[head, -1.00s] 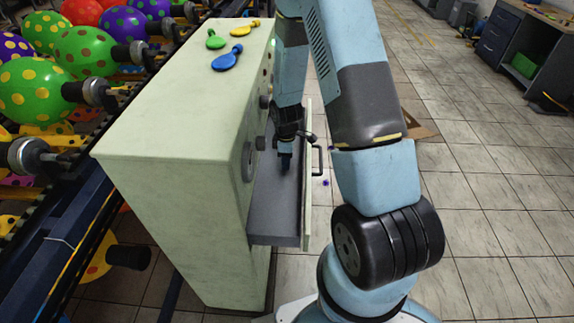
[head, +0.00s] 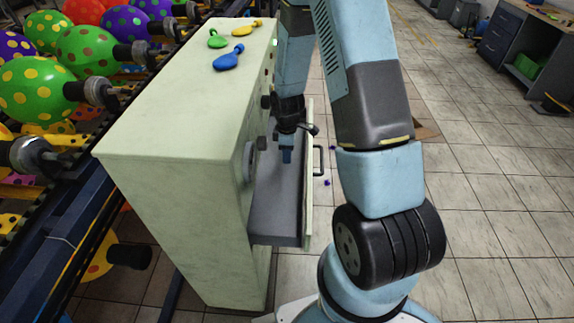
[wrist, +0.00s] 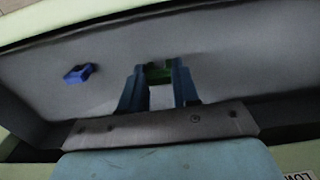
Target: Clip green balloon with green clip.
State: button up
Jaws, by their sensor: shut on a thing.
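My gripper (head: 287,157) is inside or just above the pulled-out drawer (head: 277,213) of the pale cabinet. In the wrist view, my gripper (wrist: 159,82) is shut on a small green clip (wrist: 159,73), which shows between its two blue fingers. A flat green balloon (head: 217,41) lies on the cabinet top at its far end, well away from my gripper. How high the clip is above the drawer floor is hard to tell.
A blue clip (wrist: 79,73) lies on the drawer floor. A yellow balloon (head: 242,31) and a blue balloon (head: 227,61) lie beside the green one on the cabinet top (head: 185,115). Inflated dotted balloons hang on a rack at the left.

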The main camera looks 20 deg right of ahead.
jog(key=shift+r, duration=3.5)
